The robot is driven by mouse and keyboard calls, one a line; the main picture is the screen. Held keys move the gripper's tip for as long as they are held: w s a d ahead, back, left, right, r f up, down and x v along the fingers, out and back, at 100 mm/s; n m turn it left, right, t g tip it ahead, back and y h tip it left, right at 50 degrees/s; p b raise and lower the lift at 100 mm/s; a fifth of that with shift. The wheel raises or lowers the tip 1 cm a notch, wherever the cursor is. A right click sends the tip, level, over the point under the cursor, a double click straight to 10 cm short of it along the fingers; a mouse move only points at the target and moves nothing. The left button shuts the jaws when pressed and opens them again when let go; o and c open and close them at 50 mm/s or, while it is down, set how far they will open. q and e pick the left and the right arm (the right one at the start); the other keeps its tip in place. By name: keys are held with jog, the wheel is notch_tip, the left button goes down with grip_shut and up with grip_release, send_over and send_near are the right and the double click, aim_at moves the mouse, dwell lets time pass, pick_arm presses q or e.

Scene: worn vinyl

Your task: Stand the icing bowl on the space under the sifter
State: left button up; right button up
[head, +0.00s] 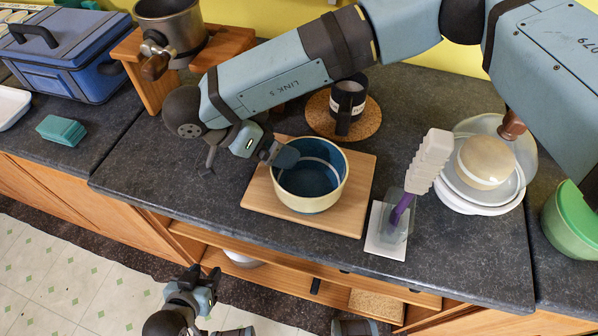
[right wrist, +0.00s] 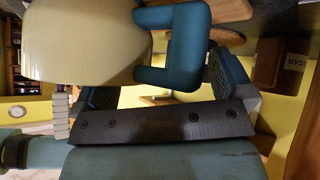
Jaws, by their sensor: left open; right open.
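The icing bowl (head: 311,200), cream outside and dark blue inside, stands upright on a wooden board (head: 345,222) mid-counter. The sifter (head: 172,28), a metal cup with a wooden handle, sits in a wooden stand (head: 146,84) at the upper left. The space under it is mostly hidden. My right gripper (head: 277,154) is open at the bowl's left rim, one finger overlapping the blue interior. I cannot tell if it touches. The right wrist view shows the cream bowl (right wrist: 85,45) close by the fingers (right wrist: 160,85). My left gripper (head: 202,274) is open and empty below the counter's front edge.
A dark mug (head: 347,104) stands on a cork mat behind the bowl. A blue toolbox (head: 68,60) is far left. Counter between stand and board is mostly clear.

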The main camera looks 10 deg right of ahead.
jog(key=shift+d+f, duration=0.25)
jog(key=c, duration=1.6)
jog(key=shift+r, duration=0.15)
